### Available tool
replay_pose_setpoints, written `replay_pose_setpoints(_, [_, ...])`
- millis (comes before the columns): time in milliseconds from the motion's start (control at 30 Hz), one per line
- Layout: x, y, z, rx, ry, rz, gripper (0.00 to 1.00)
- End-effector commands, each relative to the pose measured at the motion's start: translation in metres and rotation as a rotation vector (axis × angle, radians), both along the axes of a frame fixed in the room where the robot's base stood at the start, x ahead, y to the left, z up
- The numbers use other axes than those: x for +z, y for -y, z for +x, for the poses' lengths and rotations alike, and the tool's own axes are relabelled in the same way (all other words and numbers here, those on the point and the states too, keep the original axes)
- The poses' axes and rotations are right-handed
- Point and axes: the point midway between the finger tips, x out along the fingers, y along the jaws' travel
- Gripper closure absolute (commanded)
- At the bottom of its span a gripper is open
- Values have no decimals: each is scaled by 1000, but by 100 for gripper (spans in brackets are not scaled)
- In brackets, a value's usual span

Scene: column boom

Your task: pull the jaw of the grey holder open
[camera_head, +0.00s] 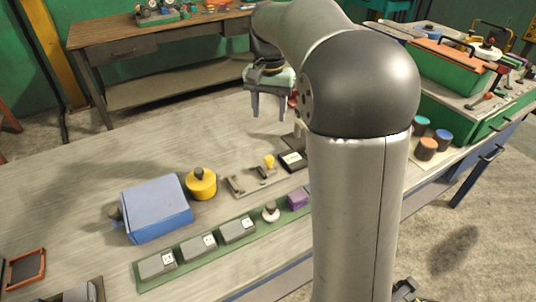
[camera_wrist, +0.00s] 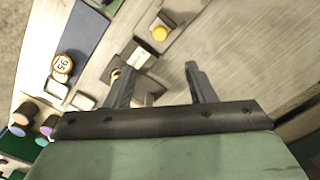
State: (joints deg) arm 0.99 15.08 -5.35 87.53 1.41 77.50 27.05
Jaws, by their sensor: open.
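My gripper (camera_head: 269,108) points down with its two fingers apart and empty, above the far part of the worktable. In the wrist view, the gripper (camera_wrist: 160,70) also shows a clear gap between its fingers. A pale plate with small grey blocks, likely the grey holder (camera_head: 238,186), lies on the table below and nearer than the gripper. A yellow knob (camera_head: 268,161) stands at its right end and also shows in the wrist view (camera_wrist: 159,33). The gripper touches neither. The jaw's position is too small to tell.
A dark block with a white label (camera_head: 292,160) stands beside the plate. A blue box (camera_head: 157,208) and a yellow canister (camera_head: 201,183) stand left. The tabletop's far left is clear.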

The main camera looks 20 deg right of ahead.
Motion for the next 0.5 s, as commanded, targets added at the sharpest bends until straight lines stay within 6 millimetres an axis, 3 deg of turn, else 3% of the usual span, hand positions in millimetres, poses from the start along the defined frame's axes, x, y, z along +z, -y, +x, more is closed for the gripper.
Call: replay_pose_setpoints(500, [-113, 0, -1, 2, -4, 0, 50])
